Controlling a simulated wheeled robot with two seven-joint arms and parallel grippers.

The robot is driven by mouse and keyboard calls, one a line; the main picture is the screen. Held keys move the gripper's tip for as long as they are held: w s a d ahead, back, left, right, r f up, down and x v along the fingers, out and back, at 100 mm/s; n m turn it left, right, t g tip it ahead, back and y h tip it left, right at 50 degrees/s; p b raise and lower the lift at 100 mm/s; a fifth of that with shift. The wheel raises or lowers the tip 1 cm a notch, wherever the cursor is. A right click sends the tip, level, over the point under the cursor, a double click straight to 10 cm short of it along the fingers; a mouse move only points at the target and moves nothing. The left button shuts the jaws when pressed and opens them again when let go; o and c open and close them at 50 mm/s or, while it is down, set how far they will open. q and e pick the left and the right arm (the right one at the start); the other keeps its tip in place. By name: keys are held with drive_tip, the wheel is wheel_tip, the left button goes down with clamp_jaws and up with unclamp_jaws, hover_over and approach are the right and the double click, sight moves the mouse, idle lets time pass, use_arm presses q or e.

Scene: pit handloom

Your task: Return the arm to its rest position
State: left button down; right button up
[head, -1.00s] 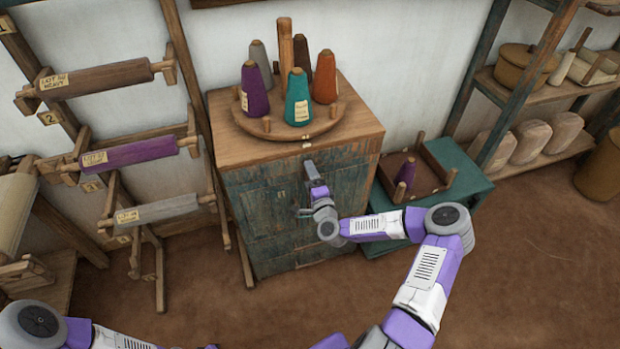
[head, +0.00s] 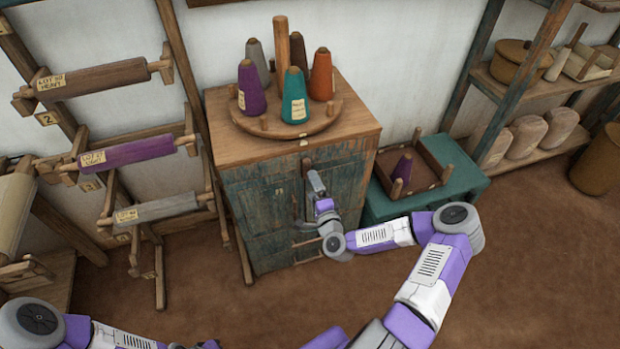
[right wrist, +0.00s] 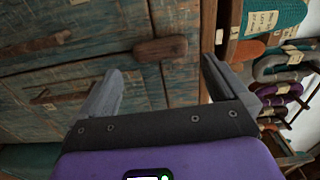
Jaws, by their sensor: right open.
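My right gripper (head: 313,180) is in front of the upper part of a weathered teal cabinet (head: 262,215), below its wooden top. In the right wrist view my right gripper (right wrist: 160,82) has its two grey fingers wide apart with nothing held between them. A wooden handle (right wrist: 160,50) on the cabinet front shows beyond the fingers, apart from them as far as I can tell. My left arm shows only at the bottom left of the head view, and its gripper is out of the picture.
A round wooden stand (head: 255,122) with several yarn cones is on the cabinet. A rack with yarn rollers (head: 125,153) is at left, and shelves (head: 545,85) at right. Floor in front is clear.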

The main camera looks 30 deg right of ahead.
drive_tip(key=shift+v, duration=0.9)
drive_tip(key=s+a+f+n+g+y, duration=0.25)
drive_tip(key=a+f+n+y, duration=0.2)
drive_tip(key=a, duration=0.55)
drive_tip(key=s+a+f+n+g+y, duration=0.2)
drive_tip(key=a+f+n+g+y, duration=0.3)
drive_tip(key=a, duration=0.4)
drive_tip(key=s+a+f+n+g, duration=0.2)
drive_tip(key=s+f+n+g, duration=0.1)
drive_tip(key=s, duration=0.5)
drive_tip(key=s+a+f+n+g+p, duration=0.1)
drive_tip(key=s+a+f+n+g, duration=0.2)
drive_tip(key=s, duration=0.6)
drive_tip(key=f+n+g+h, duration=0.1)
drive_tip(key=n+g, duration=0.1)
drive_tip(key=g, duration=0.1)
drive_tip(key=shift+s+a+f, duration=0.3)
drive_tip(key=shift+n, duration=0.25)
